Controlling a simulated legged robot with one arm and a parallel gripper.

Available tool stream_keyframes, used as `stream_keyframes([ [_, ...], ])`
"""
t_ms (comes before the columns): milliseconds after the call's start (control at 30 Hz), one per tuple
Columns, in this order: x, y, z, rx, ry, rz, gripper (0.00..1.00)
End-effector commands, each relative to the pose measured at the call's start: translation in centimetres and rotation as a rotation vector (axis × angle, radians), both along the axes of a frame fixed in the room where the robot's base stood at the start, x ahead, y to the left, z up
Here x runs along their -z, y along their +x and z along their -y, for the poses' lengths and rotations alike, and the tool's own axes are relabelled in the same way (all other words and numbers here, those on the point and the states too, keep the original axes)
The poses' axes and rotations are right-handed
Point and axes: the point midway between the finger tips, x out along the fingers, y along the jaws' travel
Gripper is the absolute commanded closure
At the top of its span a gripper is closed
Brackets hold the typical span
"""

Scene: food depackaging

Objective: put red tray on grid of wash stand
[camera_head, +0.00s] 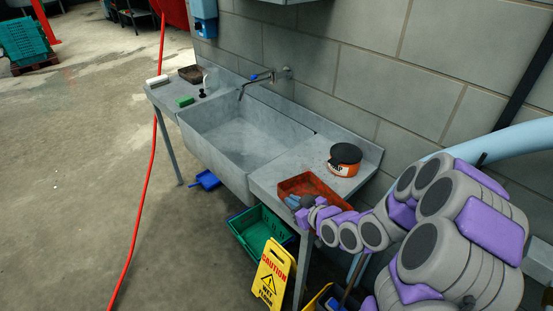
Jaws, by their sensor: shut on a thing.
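The red tray (318,183) is a shallow, worn orange-red tray at the right end of the grey wash stand (262,178). It appears at the stand's front edge; I cannot tell whether it rests on the top or hangs just above it. My gripper (294,202) is at the tray's near left side and shut on it. My purple and grey arm reaches in from the right and hides part of the tray's near side. I cannot make out a separate grid on the stand.
A black and orange tub (345,159) stands behind the tray. The sink basin (238,135) is empty. A dark tray (190,74) and green sponge (185,101) lie at the left end. Below are a green crate (254,235) and yellow caution sign (273,276).

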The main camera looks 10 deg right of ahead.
Motion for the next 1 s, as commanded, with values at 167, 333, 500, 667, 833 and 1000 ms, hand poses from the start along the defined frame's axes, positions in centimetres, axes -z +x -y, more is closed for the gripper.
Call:
stream_keyframes([
  [167,-0.1,0.2,0.0,0.011,-0.003,-0.001,1.00],
  [333,-0.4,1.7,0.1,0.065,-0.015,-0.008,1.00],
  [500,-1.1,3.7,0.2,0.154,-0.025,-0.015,1.00],
  [667,-1.9,5.3,0.1,0.239,-0.029,-0.016,1.00],
  [833,-3.1,6.7,-0.1,0.329,-0.024,-0.010,1.00],
  [1000,-4.3,7.7,-0.4,0.403,-0.014,-0.002,1.00],
])
